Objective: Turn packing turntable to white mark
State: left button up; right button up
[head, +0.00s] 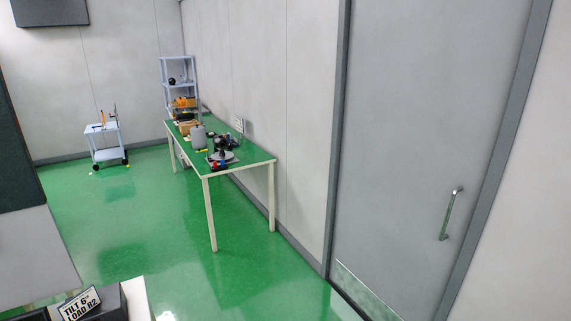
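I see no packing turntable that I can make out for certain, and no white mark. A far table (255,160) with a green top and pale legs stands against the wall. Near its front end is a small grey disc-like base with a dark object (222,143) on it; it is too small to tell what it is. Neither of my grippers is in view.
A black box with a label (80,303) sits on a white surface (137,297) at bottom left. A white cart (107,140) and a shelf rack (178,70) stand at the back. A grey door (430,130) is on the right. Green floor between is clear.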

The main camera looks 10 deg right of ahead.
aim_at(220, 143)
jog(key=z, duration=0.7)
jog(key=i, duration=2.15)
jog(key=u, duration=2.05)
jog(key=i, duration=1.4)
jog(key=z, duration=3.1)
jog(key=k, duration=0.2)
jog(key=u, duration=1.85)
